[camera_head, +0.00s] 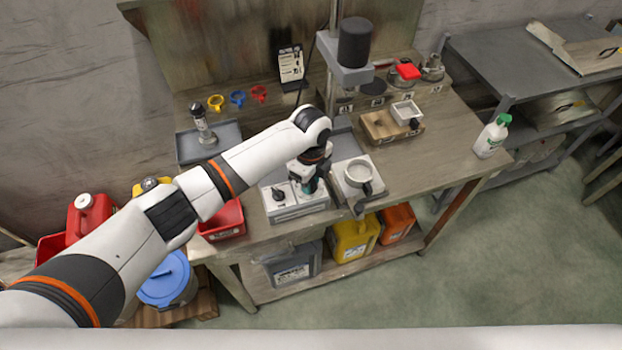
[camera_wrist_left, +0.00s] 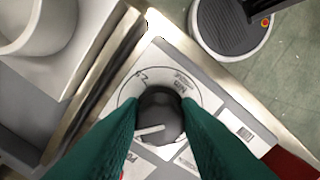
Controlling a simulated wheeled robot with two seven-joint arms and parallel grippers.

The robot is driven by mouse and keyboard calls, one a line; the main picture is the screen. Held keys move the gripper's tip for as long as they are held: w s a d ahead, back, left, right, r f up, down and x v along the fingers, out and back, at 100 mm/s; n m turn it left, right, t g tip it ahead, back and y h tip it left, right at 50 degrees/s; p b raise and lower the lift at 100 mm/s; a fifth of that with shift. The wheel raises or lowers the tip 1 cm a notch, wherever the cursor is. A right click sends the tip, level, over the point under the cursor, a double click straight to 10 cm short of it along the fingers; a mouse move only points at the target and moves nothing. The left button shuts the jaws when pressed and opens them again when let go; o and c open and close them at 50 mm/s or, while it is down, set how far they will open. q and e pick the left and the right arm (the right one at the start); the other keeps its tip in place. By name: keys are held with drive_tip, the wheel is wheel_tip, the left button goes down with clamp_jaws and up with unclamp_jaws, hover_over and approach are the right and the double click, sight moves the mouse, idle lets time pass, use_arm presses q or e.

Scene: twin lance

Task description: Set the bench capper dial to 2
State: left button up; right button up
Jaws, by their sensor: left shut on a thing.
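The grey capper control box (camera_head: 298,213) sits at the front edge of the bench. My left gripper (camera_head: 311,186) reaches down onto its right part. In the left wrist view, its green fingers stand on either side of a dark round dial (camera_wrist_left: 160,102) and are shut on it. The dial's white pointer line points to the left and slightly down. A printed scale ring (camera_wrist_left: 126,90) surrounds the dial, with a mark like a 2 at upper left and small lettering at upper right. The fingers hide the ring's lower part. My right gripper is not in view.
A second dark knob (camera_head: 279,195) stands on the box's left part. A metal cup (camera_head: 358,172) on a scale-like base is close on the right. A red tray (camera_head: 224,220) is to the left. The capper column (camera_head: 333,60) rises behind.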

use_arm(q)
drive_tip(key=shift+m, duration=1.6)
drive_tip(key=o, duration=1)
wheel_tip(320, 180, up, 12)
drive_tip(key=b, duration=0.3)
